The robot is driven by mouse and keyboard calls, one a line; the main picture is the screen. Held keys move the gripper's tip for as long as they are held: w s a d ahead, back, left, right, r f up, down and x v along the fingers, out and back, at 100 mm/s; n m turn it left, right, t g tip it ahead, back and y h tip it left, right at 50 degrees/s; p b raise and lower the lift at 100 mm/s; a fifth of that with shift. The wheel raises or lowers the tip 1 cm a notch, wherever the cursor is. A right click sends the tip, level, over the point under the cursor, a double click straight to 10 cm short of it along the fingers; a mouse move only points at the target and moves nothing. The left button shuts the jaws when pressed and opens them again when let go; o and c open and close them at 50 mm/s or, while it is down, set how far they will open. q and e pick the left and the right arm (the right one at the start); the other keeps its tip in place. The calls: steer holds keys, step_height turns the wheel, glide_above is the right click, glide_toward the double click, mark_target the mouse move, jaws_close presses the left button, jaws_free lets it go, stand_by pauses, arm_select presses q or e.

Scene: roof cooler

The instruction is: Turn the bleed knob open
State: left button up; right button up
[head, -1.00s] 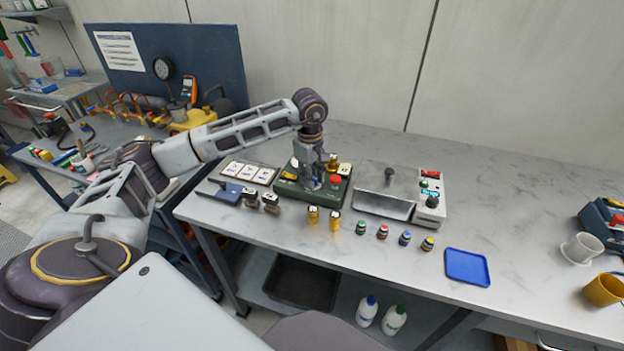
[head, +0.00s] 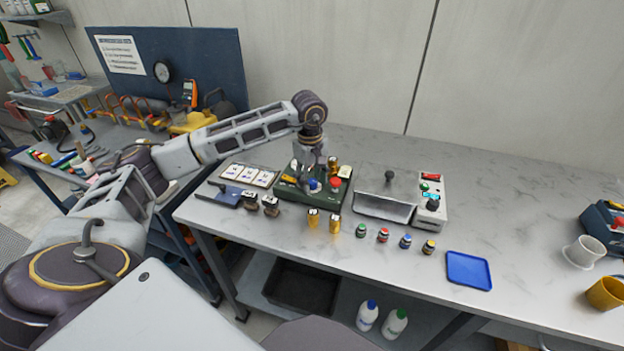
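A green box (head: 287,190) sits on the marble-topped bench. On it are a red knob (head: 335,184), a blue knob (head: 314,185) and brass fittings (head: 333,164). I cannot tell from markings which knob is the bleed knob. My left gripper (head: 308,182) points down over the box, with its fingers close to the blue knob and left of the red one. The fingers partly hide the middle of the box. The view is too small to tell whether they touch or grip the blue knob. My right gripper is not in view.
A grey tray device with a control panel (head: 432,203) stands right of the box. Brass cylinders (head: 313,218), small capped bottles (head: 383,235) and a blue tray (head: 468,270) lie along the front. White cards (head: 249,174) lie to the left. The bench's back right is clear.

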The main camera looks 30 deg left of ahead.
mark_target(311, 182)
arm_select(q)
step_height(311, 182, up, 12)
steer(key=shift+s, duration=0.25)
stand_by(0.8)
steer(key=shift+a+f, duration=0.1)
stand_by(0.5)
